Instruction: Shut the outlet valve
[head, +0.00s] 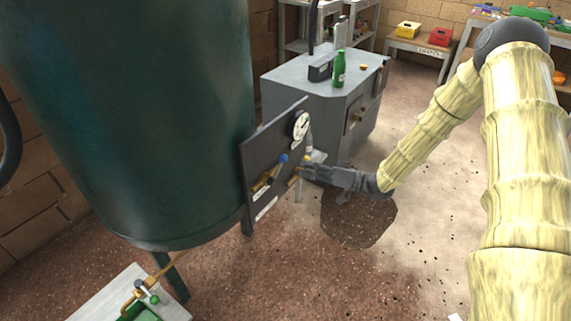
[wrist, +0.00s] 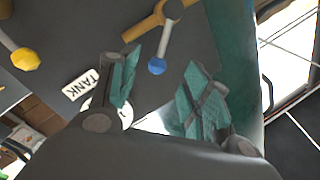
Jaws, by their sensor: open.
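A dark upright panel (head: 262,150) beside the large green tank carries a brass valve with a blue-tipped lever (head: 283,158) and another with a yellow-tipped lever (head: 306,158). In the wrist view the blue-tipped lever (wrist: 157,66) hangs from a brass pipe, its ball in line with the gap between my fingers. The yellow tip (wrist: 25,59) is at the far left. My gripper (head: 304,172) is open and empty in front of the panel; I cannot tell whether it touches anything. A plate reading TANK (wrist: 83,84) is on the panel; I cannot read which valve is the outlet.
The green tank (head: 130,110) fills the left. A round gauge (head: 300,126) is on the panel. A grey cabinet (head: 305,100) with a green bottle (head: 339,70) stands behind. A green-tipped valve (head: 153,299) is below the tank. The floor at the right is mostly open.

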